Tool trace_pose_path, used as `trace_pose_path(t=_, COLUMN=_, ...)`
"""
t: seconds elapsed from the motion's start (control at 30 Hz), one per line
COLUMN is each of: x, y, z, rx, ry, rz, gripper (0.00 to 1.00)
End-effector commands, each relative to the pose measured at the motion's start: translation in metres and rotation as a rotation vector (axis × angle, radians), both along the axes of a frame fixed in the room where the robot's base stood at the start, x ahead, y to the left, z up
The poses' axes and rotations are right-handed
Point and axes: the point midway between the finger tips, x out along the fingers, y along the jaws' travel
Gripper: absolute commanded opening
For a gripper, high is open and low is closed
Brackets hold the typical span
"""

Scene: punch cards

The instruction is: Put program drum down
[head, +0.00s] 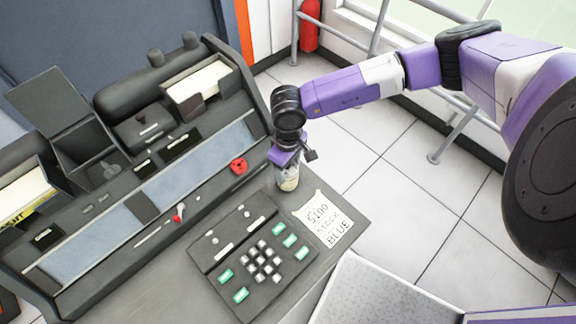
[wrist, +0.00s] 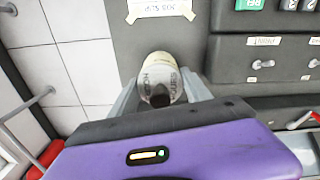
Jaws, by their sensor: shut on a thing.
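The program drum (head: 289,180) is a small pale cylinder with dark lettering. It shows at the right end of the dark punch machine's desk, just below my gripper (head: 287,166). In the wrist view the drum (wrist: 160,75) sits between the two grey fingers of my gripper (wrist: 160,92), which are shut on it. The drum looks upright and close to the grey desk top (wrist: 125,40). I cannot tell whether its base touches the desk. My gripper hides its upper part in the head view.
A paper note reading "5100 STOCK BLUE" (head: 325,221) lies right of the drum. The keyboard (head: 252,255) with green and grey keys is in front. A red knob (head: 239,166) is to the left. The desk's right edge is close, with tiled floor and railings beyond.

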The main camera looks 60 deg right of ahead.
Motion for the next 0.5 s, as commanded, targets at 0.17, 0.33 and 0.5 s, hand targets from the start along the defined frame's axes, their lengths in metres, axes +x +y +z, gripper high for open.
trace_pose_path(t=0.17, x=0.0005, y=-0.0009, z=-0.0009, rx=-0.001, ry=-0.002, rz=0.0, gripper=0.0)
trace_pose_path(t=0.33, x=0.0005, y=-0.0008, z=-0.0033, rx=-0.001, ry=-0.001, rz=0.001, gripper=0.0)
trace_pose_path(t=0.5, x=0.0003, y=-0.0002, z=-0.0038, rx=0.0, ry=-0.001, rz=0.001, gripper=0.76)
